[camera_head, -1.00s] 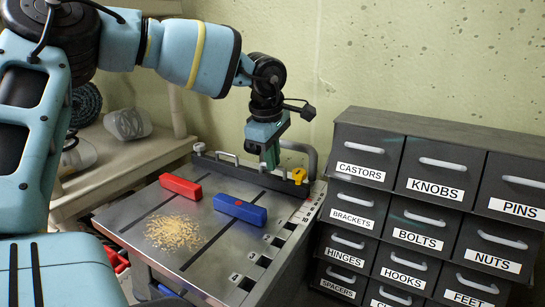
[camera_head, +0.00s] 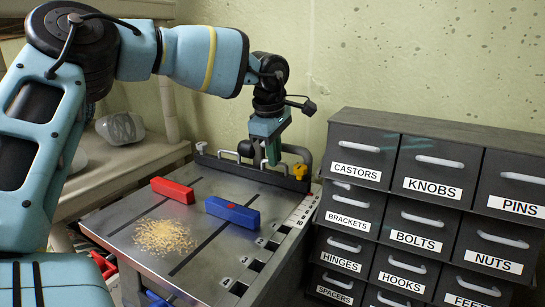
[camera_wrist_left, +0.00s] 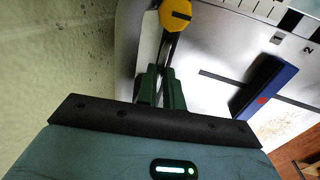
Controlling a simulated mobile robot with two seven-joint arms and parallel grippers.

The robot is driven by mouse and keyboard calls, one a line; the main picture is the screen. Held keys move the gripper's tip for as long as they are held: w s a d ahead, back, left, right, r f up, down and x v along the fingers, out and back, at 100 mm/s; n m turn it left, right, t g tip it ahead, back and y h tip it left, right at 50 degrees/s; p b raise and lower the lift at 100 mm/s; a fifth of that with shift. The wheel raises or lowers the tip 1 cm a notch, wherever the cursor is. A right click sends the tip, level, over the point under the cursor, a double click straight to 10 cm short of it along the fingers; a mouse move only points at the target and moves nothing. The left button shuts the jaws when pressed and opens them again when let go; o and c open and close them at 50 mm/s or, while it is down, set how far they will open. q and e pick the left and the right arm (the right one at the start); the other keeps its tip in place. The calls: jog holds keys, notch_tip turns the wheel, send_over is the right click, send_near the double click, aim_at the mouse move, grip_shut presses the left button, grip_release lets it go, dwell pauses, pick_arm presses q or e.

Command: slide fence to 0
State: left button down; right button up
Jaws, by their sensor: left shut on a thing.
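The fence (camera_head: 228,170) is a dark bar across the far end of the grey metal table (camera_head: 112,222), with light handles and a yellow knob (camera_head: 299,170). My left gripper (camera_head: 272,160) reaches down at the fence, left of the knob. A white number scale (camera_head: 303,210) runs along the table's right edge. Which mark the fence lines up with is too small to tell. My right gripper is out of view.
A red block (camera_head: 172,190) and a blue block (camera_head: 232,212) lie on the table in front of the fence, near a sawdust pile (camera_head: 164,236). A labelled drawer cabinet (camera_head: 430,122) stands close on the right. The wall (camera_head: 420,50) is behind.

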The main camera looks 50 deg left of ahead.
pick_arm(q)
jog(key=shift+w+r, duration=0.15)
jog(key=c, duration=1.5)
grip_release()
jog(key=shift+a, duration=0.1)
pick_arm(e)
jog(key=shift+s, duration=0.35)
